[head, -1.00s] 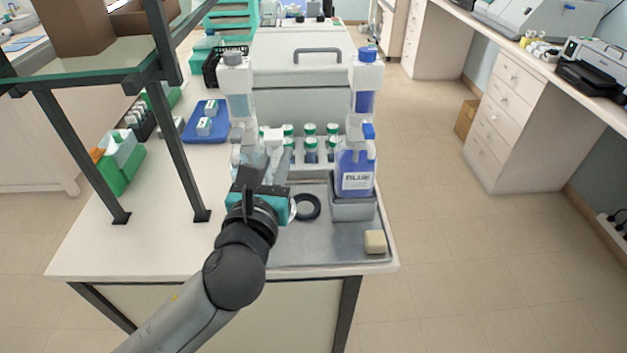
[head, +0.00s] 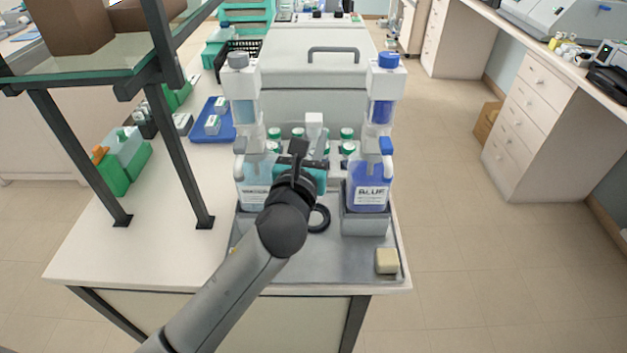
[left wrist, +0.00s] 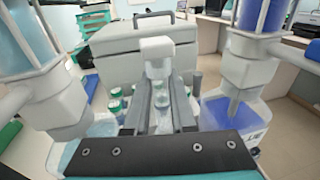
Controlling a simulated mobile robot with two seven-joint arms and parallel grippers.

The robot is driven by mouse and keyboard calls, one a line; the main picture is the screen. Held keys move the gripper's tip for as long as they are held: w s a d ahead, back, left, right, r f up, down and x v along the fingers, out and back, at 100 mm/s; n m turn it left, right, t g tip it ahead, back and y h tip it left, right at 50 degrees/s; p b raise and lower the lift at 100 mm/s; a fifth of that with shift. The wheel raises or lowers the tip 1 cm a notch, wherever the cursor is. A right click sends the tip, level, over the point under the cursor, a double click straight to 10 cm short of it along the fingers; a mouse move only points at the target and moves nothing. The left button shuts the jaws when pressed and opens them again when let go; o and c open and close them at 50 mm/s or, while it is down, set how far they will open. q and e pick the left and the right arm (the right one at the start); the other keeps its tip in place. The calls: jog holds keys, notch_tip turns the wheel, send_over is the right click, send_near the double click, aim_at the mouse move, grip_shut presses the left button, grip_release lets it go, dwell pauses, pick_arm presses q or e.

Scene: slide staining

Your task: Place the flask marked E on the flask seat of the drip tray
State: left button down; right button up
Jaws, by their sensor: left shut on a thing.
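My left gripper (head: 305,155) is shut on a white-topped thing (head: 314,121), held upright between the two dispenser bottles. In the left wrist view the fingers (left wrist: 160,105) point away from me with the white top (left wrist: 157,57) at their tips. Most of its body is hidden and no letter E is readable, so I cannot confirm it is the marked flask. The grey metal drip tray (head: 300,268) lies at the front of the bench. A black ring (head: 319,218), apparently the flask seat, lies on it, partly behind my arm. My right gripper is not in view.
A dispenser bottle labelled BLUE (head: 368,190) stands right of the gripper, a clear one (head: 252,185) left. Several green-capped bottles (head: 347,147) stand behind. A beige block (head: 387,261) sits at the tray's front right corner. Dark shelf posts (head: 180,150) rise at left.

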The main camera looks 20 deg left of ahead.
pick_arm(q)
notch_tip(320, 180, down, 8)
jog(key=b, duration=0.3)
jog(key=shift+r, duration=0.2)
jog(key=shift+f, duration=0.35)
jog(key=c, duration=0.8)
grip_release()
jog(key=shift+o, duration=0.2)
jog(key=shift+r, duration=0.1)
jog(key=shift+s+r, duration=0.2)
jog(key=shift+r, duration=0.1)
jog(key=s+d, duration=0.1)
jog(key=s, duration=1)
jog(key=shift+s+r, duration=0.25)
jog(key=shift+r, duration=0.05)
